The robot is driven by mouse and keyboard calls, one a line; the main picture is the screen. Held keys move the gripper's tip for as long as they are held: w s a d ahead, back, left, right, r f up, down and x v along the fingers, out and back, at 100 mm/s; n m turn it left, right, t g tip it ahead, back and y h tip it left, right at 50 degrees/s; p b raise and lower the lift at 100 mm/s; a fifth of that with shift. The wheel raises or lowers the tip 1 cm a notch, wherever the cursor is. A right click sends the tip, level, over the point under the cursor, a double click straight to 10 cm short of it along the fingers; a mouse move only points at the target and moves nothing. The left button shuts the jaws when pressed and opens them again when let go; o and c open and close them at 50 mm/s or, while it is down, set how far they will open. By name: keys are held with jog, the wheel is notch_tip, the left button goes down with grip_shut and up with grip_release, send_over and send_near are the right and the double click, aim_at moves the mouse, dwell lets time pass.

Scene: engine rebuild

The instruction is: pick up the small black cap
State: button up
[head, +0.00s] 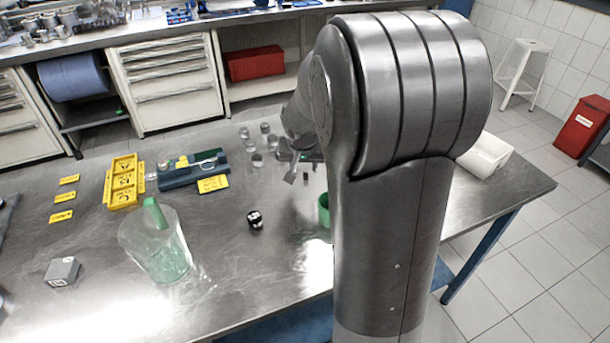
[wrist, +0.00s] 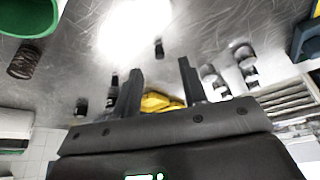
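A small black piece that looks like the cap (head: 306,178) stands on the steel table just below my gripper. In the wrist view the small black cap (wrist: 159,48) shows a little beyond the gap between my fingertips, apart from both. My gripper (wrist: 160,64) is open, with two dark fingers spread and nothing between them. In the head view my gripper (head: 300,168) is partly hidden behind my arm, over the table's middle.
Several small metal cylinders (head: 258,143) stand left of my gripper. A green cup (head: 324,209) is close to the right, partly hidden; a spring (wrist: 25,60) shows beside it in the wrist view. A black-and-white piece (head: 255,219) and a clear jug (head: 156,245) stand nearer the front.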

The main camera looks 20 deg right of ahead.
aim_at(306, 174)
jog(key=shift+w+d+x, duration=0.15)
jog(key=shift+d+x, duration=0.05)
jog(key=shift+x, duration=1.45)
jog(key=shift+w+d+x, duration=0.15)
jog(key=shift+d+x, duration=0.05)
jog(key=shift+x, duration=1.45)
jog(key=shift+r, duration=0.15)
jog(key=shift+c, duration=0.5)
grip_shut()
